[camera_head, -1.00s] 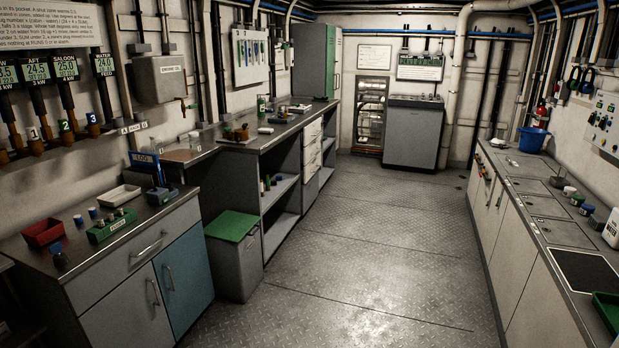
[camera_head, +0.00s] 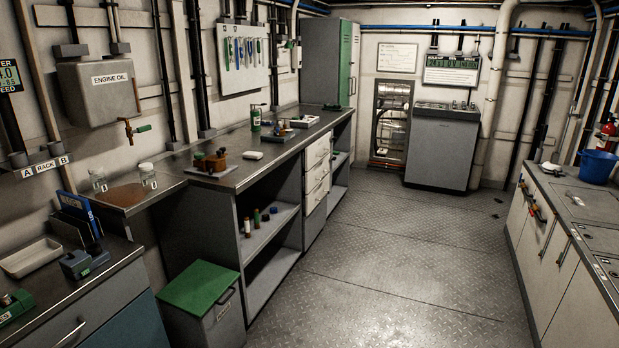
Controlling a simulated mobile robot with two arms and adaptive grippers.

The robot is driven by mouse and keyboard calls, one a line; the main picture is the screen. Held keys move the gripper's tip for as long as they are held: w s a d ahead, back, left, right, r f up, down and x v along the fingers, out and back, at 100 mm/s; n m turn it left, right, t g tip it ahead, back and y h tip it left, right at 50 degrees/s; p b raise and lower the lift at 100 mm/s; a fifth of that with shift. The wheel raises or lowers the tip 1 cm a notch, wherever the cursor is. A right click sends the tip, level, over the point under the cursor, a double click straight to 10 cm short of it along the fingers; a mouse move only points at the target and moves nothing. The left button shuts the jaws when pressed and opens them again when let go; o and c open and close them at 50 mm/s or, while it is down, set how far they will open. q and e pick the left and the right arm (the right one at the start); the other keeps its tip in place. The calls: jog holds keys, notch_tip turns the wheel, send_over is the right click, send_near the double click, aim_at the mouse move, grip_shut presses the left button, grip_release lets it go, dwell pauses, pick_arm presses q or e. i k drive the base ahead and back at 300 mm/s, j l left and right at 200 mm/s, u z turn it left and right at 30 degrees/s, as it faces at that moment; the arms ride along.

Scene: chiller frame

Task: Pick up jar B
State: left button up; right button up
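Two small clear glass jars with pale lids stand on the far end of the left-hand bench, below the engine oil tank. One jar (camera_head: 98,181) is at the left, the other jar (camera_head: 148,176) to its right, near a brown patch on the bench top. I cannot read any letter on either, so I cannot tell which is jar B. A wall rack (camera_head: 42,167) marked A and B is left of them. Neither of my grippers is in view.
A grey engine oil tank (camera_head: 100,88) with a tap (camera_head: 135,128) hangs above the jars. A green-lidded bin (camera_head: 203,300) stands on the floor before the bench. A white tray (camera_head: 30,257) and blue log holder (camera_head: 80,215) are nearer. The floor (camera_head: 400,270) is clear.

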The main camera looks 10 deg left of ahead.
aim_at(149, 183)
jog(key=i+u, duration=0.2)
jog(key=i, duration=0.25)
jog(key=i+u, duration=0.25)
jog(key=i, duration=0.25)
jog(key=i+l+u, duration=0.2)
jog(key=i, duration=0.25)
jog(key=i+l+u, duration=0.25)
jog(key=i, duration=0.2)
